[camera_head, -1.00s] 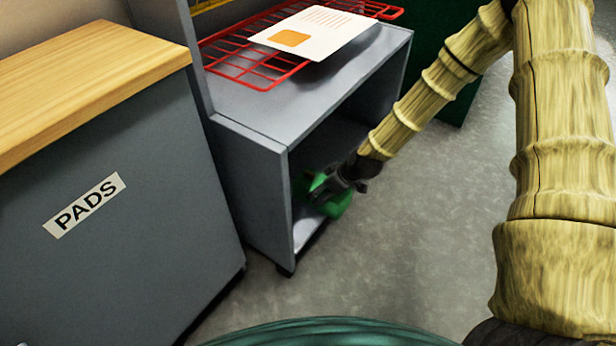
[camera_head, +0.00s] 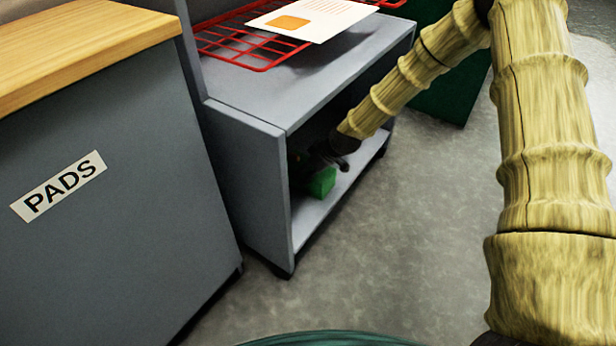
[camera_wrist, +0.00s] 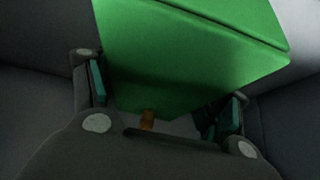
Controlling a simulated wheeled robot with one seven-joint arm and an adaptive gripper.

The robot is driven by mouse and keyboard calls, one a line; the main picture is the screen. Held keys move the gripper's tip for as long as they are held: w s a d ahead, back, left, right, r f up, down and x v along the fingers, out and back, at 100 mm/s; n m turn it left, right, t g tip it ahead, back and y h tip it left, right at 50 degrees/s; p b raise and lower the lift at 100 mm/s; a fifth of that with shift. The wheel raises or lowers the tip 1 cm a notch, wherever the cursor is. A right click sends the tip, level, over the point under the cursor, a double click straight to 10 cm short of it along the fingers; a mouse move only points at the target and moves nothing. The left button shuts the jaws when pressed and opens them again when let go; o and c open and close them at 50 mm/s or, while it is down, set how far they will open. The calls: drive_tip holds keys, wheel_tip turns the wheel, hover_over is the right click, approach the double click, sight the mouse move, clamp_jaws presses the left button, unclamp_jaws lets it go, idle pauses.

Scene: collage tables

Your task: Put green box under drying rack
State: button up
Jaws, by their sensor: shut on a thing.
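The green box (camera_head: 322,181) is inside the open lower bay of the grey cart, below the top that bears the red drying rack (camera_head: 235,45). My gripper (camera_head: 318,160) is in the bay and shut on the box; its fingers are dark and partly hidden in the shade. In the wrist view the green box (camera_wrist: 190,55) fills the space between my fingers (camera_wrist: 165,105), and it sits tilted in the picture. I cannot tell whether the box touches the bay floor.
A sheet with an orange patch (camera_head: 325,18) lies on the rack. The bay floor (camera_head: 335,200) is clear toward the right. A grey cabinet labelled PADS (camera_head: 110,220) with a wooden top stands at left. A dark green object (camera_head: 450,90) stands behind.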

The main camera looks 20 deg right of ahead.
drive_tip(key=shift+f, duration=0.65)
drive_tip(key=o, duration=1.1)
drive_tip(key=shift+f, duration=0.1)
drive_tip(key=shift+c, duration=0.2)
